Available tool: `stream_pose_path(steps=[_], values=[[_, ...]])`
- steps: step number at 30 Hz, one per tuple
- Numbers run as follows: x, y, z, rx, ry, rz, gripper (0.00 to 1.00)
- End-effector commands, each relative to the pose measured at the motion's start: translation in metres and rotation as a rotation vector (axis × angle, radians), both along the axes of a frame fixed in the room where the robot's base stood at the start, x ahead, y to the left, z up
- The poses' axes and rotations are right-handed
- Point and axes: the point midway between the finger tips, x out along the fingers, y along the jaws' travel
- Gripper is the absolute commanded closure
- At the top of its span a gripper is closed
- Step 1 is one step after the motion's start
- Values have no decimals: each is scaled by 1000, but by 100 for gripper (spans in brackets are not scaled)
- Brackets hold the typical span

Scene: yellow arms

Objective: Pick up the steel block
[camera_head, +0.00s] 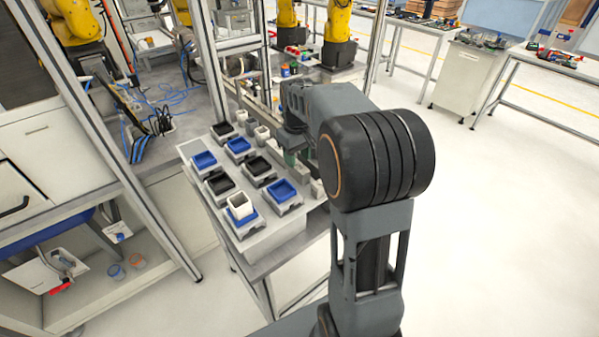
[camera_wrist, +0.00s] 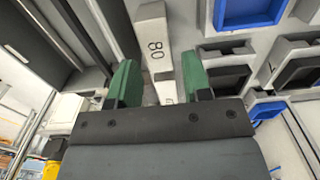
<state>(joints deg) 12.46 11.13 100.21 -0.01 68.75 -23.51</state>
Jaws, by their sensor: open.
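A pale grey block (camera_wrist: 155,38) marked with dark digits that look like 80 is in the wrist view, and I take it to be the steel block. It lies beyond and between the green fingers of my gripper (camera_wrist: 160,75). The fingers are spread wide, with a visible gap on each side, and neither is seen to touch the block. The near end of the block is partly hidden by the gripper's dark body. In the head view, my arm covers much of the gripper (camera_head: 291,158), and I cannot pick out this block there.
Blue trays (camera_head: 204,160) and black trays (camera_head: 220,184) on grey holders stand on the table (camera_head: 268,265). A white open box (camera_head: 240,206) sits in one blue tray. Metal frame posts (camera_head: 212,75) rise beside the table. The floor (camera_head: 500,240) at right is clear.

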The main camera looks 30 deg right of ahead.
Motion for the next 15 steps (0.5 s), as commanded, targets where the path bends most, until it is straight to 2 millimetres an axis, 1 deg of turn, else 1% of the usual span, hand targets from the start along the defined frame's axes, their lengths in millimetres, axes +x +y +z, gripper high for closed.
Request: stream_pose_path(steps=[5, 15], values=[[0, 0, -8, 0, 0, 0, 55], [-3, -4, -50, 1, 2, 0, 55]])
